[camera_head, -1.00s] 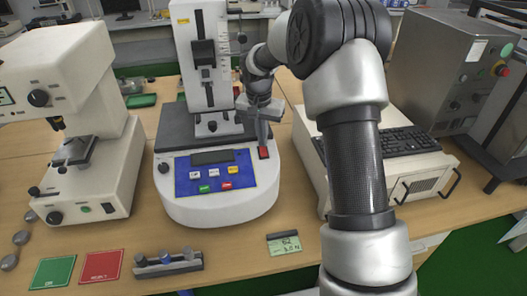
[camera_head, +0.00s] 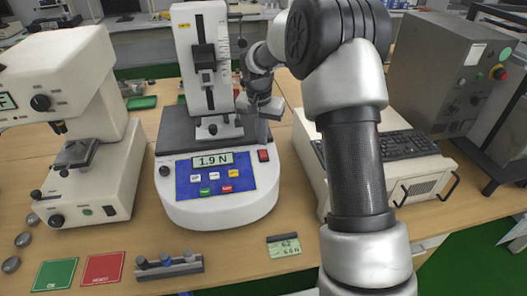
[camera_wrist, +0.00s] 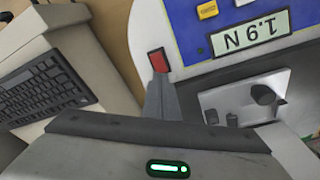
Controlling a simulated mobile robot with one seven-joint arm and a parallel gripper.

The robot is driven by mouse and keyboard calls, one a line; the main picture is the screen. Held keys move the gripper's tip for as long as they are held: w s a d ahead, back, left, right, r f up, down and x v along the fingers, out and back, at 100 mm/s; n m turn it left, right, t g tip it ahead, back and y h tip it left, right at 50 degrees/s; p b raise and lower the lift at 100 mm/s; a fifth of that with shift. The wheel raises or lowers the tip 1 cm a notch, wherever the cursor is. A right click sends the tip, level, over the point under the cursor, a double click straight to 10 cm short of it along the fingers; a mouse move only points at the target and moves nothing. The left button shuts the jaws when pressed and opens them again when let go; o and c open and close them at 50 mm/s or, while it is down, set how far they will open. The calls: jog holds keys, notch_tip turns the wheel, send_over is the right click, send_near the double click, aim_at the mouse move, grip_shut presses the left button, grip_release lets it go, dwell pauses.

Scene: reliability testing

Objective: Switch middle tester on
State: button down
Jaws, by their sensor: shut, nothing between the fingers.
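The middle tester (camera_head: 225,205) is a white rounded unit with a blue panel and a tall column. Its display (camera_head: 213,159) is lit and reads 1.9 N; the display also shows in the wrist view (camera_wrist: 250,33). The red switch (camera_head: 263,155) sits right of the panel, and in the wrist view it is just beyond my fingertips (camera_wrist: 158,61). My gripper (camera_head: 263,138) is shut and empty, its tips just behind the switch. I cannot tell whether they touch it.
Another tester (camera_head: 95,150) stands at the left. A white case with a keyboard (camera_head: 385,146) is at the right. Green (camera_head: 55,273) and red (camera_head: 103,267) mats, a sample holder (camera_head: 168,266) and a small card display (camera_head: 284,246) lie in front.

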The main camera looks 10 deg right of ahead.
notch_tip(320, 180, up, 4)
jog(key=shift+r+p, duration=0.25)
jog(key=shift+p, duration=1)
notch_tip(320, 180, up, 9)
jog(key=n, duration=0.1)
send_over(262, 152)
jog(key=s, duration=0.5)
jog(key=s+r+n+t+p, duration=0.2)
jog(key=s+r, duration=0.6)
jog(key=s, duration=0.2)
jog(key=s+r+n+t+p, duration=0.1)
jog(key=s+r+n+t, duration=0.1)
jog(key=s, duration=1.8)
jog(key=shift+d+r+n+y, duration=0.15)
jog(key=shift+r+n+y, duration=0.25)
jog(key=shift+r+n, duration=0.1)
